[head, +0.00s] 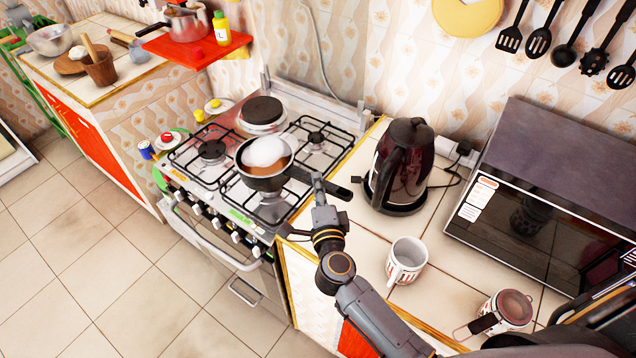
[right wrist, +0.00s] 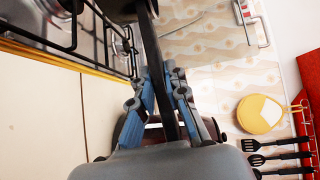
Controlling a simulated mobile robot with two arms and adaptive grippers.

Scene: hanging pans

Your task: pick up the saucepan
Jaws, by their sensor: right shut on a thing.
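The saucepan (head: 265,183) is dark, with a brown inside and a rounded white thing in it. It is over the front burners of the stove; I cannot tell whether its base touches the grate. Its dark handle points right, towards the counter edge. My right gripper (head: 318,184) is shut on this handle, partly hiding it. In the right wrist view, the handle (right wrist: 163,62) runs between the blue-grey fingers of my right gripper (right wrist: 170,95). My left gripper is not in view.
A dark kettle (head: 402,165) stands right of the handle's end. A white mug (head: 406,261), another mug (head: 507,310) and a microwave (head: 545,215) are on the counter. Black grates (head: 314,138) surround the pan. A red shelf (head: 197,47) hangs behind, with clear floor at left.

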